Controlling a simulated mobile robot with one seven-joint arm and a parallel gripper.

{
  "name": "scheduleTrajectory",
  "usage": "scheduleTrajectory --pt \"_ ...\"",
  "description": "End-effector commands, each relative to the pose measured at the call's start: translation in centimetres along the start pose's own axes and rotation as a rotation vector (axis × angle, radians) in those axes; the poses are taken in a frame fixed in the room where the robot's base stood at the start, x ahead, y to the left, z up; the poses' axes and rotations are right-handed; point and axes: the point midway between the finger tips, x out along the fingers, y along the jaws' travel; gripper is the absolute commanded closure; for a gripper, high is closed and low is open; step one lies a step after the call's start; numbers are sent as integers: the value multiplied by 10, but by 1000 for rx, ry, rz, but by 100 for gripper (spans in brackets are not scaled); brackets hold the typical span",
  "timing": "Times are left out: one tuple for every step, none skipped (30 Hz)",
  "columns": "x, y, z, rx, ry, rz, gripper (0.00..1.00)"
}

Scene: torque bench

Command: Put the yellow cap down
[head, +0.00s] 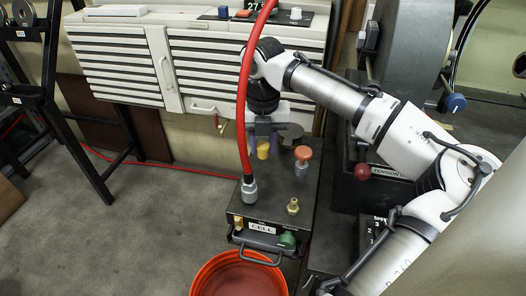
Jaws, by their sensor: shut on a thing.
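My gripper (264,140) points down over the back part of the dark box labelled CELL (241,208). It is shut on the yellow cap (263,151), which shows between the purple fingers. I cannot tell from this view whether the cap touches the box top or hangs just above it.
An orange-topped knob (303,153) stands right of the cap, with a brass fitting (293,207) nearer the front. A red hose (244,100) rises from the box's left side. An orange bucket (205,278) is in front. A red ball knob (362,171) is at right.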

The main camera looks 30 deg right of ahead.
Motion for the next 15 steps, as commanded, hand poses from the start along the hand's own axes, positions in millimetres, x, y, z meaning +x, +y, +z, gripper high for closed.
scheduleTrajectory --pt "8 -1 0 0 3 -3 96" --pt "13 0 0 1 2 -2 96" --pt "19 -1 0 0 2 -3 96" --pt "22 0 0 0 1 -2 96" --pt "25 0 0 0 1 -2 96" --pt "28 0 0 0 1 -2 96" --pt "29 0 0 0 1 -2 96" --pt "30 0 0 0 0 -1 96" --pt "30 0 0 0 0 -1 96" --pt "30 0 0 0 0 -1 96" --pt "30 0 0 0 0 -1 96" --pt "30 0 0 0 0 -1 96" --pt "30 0 0 0 0 -1 96" --pt "30 0 0 0 0 -1 96" --pt "30 0 0 0 1 0 96"
